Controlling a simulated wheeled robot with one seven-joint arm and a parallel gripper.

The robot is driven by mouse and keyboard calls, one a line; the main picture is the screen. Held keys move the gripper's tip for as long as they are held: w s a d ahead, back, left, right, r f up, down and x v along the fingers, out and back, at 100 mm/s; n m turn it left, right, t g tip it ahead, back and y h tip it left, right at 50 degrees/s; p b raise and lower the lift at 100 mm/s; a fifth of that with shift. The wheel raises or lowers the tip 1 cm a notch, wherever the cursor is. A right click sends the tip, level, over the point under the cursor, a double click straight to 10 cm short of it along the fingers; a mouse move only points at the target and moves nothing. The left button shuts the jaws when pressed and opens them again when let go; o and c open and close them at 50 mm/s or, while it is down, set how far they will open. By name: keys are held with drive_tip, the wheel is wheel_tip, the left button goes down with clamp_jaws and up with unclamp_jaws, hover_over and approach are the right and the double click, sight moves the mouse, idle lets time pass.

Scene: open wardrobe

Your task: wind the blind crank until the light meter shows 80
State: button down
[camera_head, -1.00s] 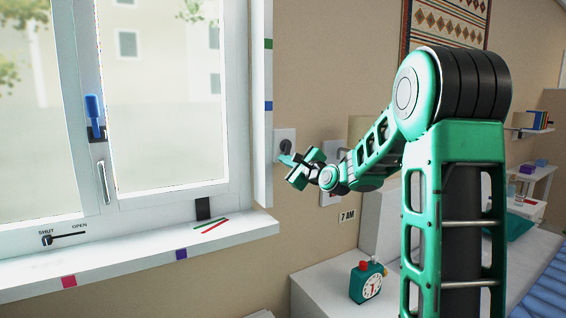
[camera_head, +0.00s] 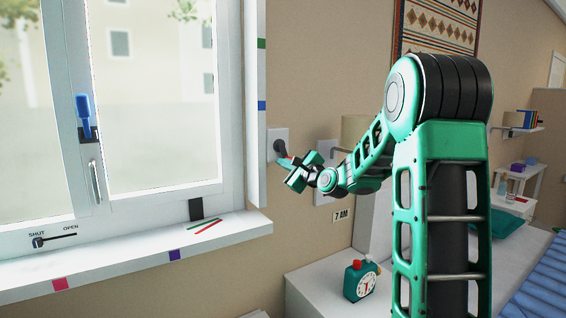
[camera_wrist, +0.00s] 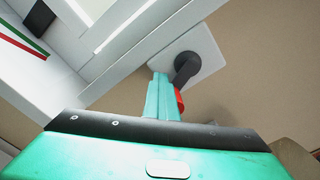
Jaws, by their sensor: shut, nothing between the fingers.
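The blind crank (camera_head: 280,146) is a dark hub on a pale wall plate, right of the window frame. In the wrist view, its dark arm (camera_wrist: 184,72) leads to a red handle (camera_wrist: 180,101). My gripper (camera_wrist: 161,92) is shut and empty, its green fingers just left of the red handle. They look close to or touching it; I cannot tell which. In the head view my gripper (camera_head: 287,164) is beside the crank and partly hides it. I cannot make out a light meter reading in either view.
The window sill (camera_head: 130,262) projects left of and below the crank. A dark block (camera_head: 196,209) stands there beside red and green lines. A second wall plate (camera_head: 325,190) is behind my arm.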

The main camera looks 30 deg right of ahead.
drive_tip(key=shift+d+f, duration=0.1)
drive_tip(key=shift+d, duration=0.25)
drive_tip(key=shift+d, duration=0.3)
